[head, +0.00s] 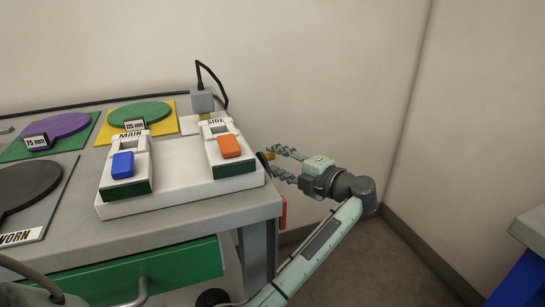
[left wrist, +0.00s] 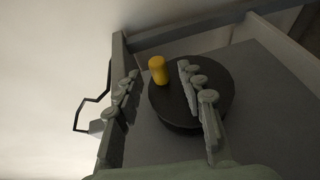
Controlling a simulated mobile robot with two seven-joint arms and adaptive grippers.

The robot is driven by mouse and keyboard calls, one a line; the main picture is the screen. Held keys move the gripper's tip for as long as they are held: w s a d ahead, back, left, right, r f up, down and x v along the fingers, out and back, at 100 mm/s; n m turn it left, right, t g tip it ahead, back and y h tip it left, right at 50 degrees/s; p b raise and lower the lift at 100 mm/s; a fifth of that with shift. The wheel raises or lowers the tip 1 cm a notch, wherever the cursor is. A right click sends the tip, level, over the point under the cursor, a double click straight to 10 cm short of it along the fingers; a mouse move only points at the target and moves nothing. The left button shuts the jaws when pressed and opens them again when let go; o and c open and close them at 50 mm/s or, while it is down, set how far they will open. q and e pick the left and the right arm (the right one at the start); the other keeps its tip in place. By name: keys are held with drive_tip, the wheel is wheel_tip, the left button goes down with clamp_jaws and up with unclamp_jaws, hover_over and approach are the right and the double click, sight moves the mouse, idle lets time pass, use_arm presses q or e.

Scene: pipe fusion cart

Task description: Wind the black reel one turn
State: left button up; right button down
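The black reel (left wrist: 198,103) is a dark disc on the cart's side, seen in the left wrist view. A yellow handle (left wrist: 158,70) stands out from it near its upper left edge. In the head view the reel is hidden behind the cart's right end, and only a bit of yellow (head: 269,156) shows at the fingertips. My left gripper (head: 271,161) is at that end of the cart, its fingers apart. In the left wrist view its fingertips (left wrist: 158,71) lie on either side of the handle, with gaps visible. My right gripper is not in view.
The cart top (head: 190,214) carries a white panel with a blue switch (head: 122,165) and an orange switch (head: 230,146). Purple, green and black discs lie on plates to the left. A wall stands behind, and a blue-sided bench (head: 522,280) at lower right.

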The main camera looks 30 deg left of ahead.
use_arm(q)
drive_tip(key=shift+x, duration=0.95)
drive_tip(key=shift+c, duration=0.6)
clamp_jaws()
drive_tip(key=shift+f, duration=0.1)
